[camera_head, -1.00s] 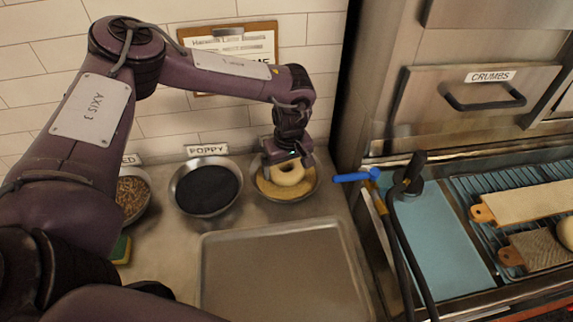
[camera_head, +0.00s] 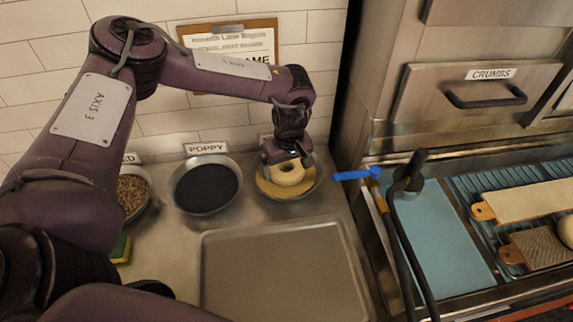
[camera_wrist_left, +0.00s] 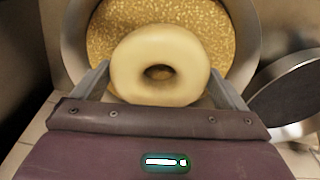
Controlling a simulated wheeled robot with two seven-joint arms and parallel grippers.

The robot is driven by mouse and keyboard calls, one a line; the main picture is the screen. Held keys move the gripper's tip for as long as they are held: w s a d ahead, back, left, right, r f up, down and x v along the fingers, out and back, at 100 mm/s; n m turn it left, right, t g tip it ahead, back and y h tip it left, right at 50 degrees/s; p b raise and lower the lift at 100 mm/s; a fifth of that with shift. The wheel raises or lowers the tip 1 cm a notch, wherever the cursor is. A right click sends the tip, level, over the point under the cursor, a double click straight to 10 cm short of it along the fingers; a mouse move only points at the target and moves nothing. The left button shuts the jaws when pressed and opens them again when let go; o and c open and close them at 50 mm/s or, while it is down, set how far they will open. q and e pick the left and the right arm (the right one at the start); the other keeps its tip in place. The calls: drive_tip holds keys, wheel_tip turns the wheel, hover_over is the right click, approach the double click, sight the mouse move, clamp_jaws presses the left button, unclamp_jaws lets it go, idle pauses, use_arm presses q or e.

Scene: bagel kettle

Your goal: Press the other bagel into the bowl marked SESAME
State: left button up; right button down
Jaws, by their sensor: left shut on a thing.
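A pale bagel (camera_head: 288,172) is held in my left gripper (camera_head: 287,163) at the bowl of tan seeds (camera_head: 268,189) in the head view. The bagel (camera_wrist_left: 160,66) sits between the two fingers in the left wrist view, with the seeds (camera_wrist_left: 105,30) behind it. The bowl's label is mostly hidden behind my arm, and whether the bagel touches the seeds is hard to tell. Another round pale piece, perhaps a bagel (camera_head: 566,231), shows at the right edge. My right gripper is not in view.
A bowl of black seeds marked POPPY (camera_head: 207,188) stands to the left, and a bowl of mixed seeds (camera_head: 132,194) farther left. An empty metal tray (camera_head: 285,270) lies in front. A blue-handled tool (camera_head: 352,175) juts out right of the seed bowl. A drawer marked CRUMBS (camera_head: 465,105) is at right.

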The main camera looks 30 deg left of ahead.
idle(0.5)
use_arm(q)
wheel_tip(320, 180, up, 10)
drive_tip(key=p, duration=0.8)
drive_tip(key=shift+p, duration=0.3)
